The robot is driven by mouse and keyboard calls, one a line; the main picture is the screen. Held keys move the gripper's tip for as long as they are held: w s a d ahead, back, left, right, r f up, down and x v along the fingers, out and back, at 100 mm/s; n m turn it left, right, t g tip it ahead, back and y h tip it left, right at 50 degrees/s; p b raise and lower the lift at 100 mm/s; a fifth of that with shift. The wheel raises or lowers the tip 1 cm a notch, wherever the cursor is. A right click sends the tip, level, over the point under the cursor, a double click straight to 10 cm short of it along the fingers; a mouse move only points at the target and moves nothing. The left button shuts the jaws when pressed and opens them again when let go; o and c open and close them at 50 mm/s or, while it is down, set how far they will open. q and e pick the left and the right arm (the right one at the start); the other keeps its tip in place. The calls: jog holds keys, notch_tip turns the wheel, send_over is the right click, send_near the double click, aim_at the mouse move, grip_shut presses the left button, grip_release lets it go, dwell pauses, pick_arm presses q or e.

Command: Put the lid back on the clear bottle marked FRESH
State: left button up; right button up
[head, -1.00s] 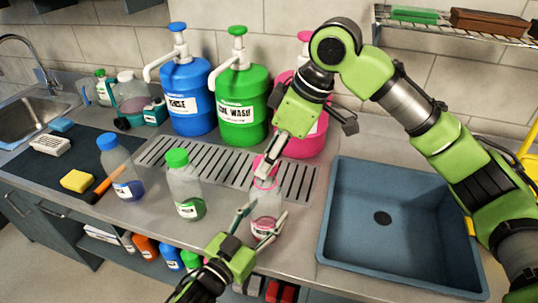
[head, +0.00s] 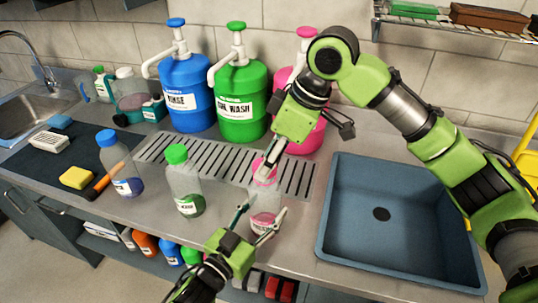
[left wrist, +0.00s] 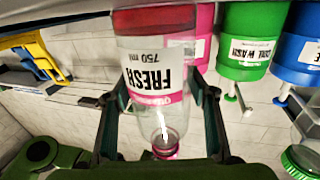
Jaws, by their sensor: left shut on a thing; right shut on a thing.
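The clear bottle marked FRESH (head: 264,212) stands upright at the counter's front, with pink liquid low inside. It appears upside down in the left wrist view (left wrist: 155,85), its FRESH label facing that camera. My left gripper (head: 256,218) is shut around the bottle's body, a finger on each side. My right gripper (head: 268,166) is above it, pointing down, shut on the pink lid (head: 264,172) at the bottle's mouth. The fingers partly hide the lid. I cannot tell whether it is seated on the neck.
A green-capped bottle (head: 184,180) stands left of the FRESH bottle, and a blue-capped one (head: 119,165) farther left. Blue (head: 185,92), green (head: 240,98) and pink (head: 312,135) pump jugs stand behind. A blue basin (head: 335,245) is at the right.

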jog(key=shift+f, duration=0.55)
dwell(0.4)
